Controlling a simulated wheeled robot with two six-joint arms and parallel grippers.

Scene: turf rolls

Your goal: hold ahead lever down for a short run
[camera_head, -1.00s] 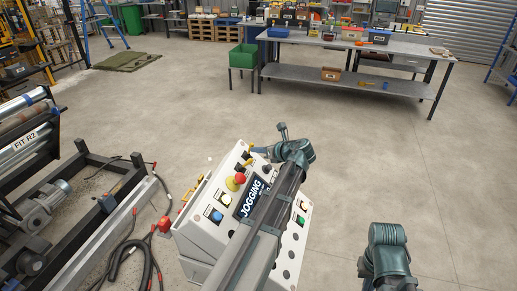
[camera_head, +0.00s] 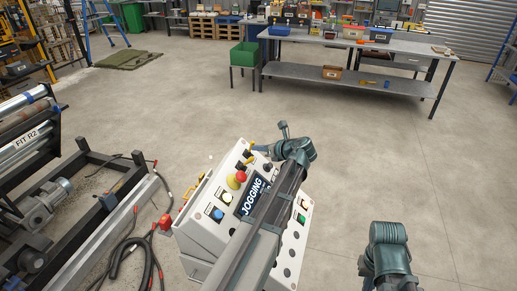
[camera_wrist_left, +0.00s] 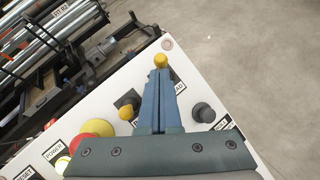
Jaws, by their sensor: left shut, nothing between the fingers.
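The white control panel (camera_head: 207,237) stands at the centre of the head view, its screen (camera_head: 252,196) reading JOGGING. My left arm crosses over it, and my left gripper (camera_head: 258,149) is at the panel's far end. In the left wrist view, the shut, empty fingers (camera_wrist_left: 160,75) point at a lever's yellow knob (camera_wrist_left: 161,61), which shows just beyond their tips. The fingers hide the lever's shaft and most of a label ending in "AD". Whether they touch the knob or how far the lever is tilted I cannot tell.
A second yellow knob (camera_wrist_left: 126,113) sits left of the fingers and a black knob (camera_wrist_left: 203,112) right. A red emergency button (camera_head: 241,177) is on the panel.

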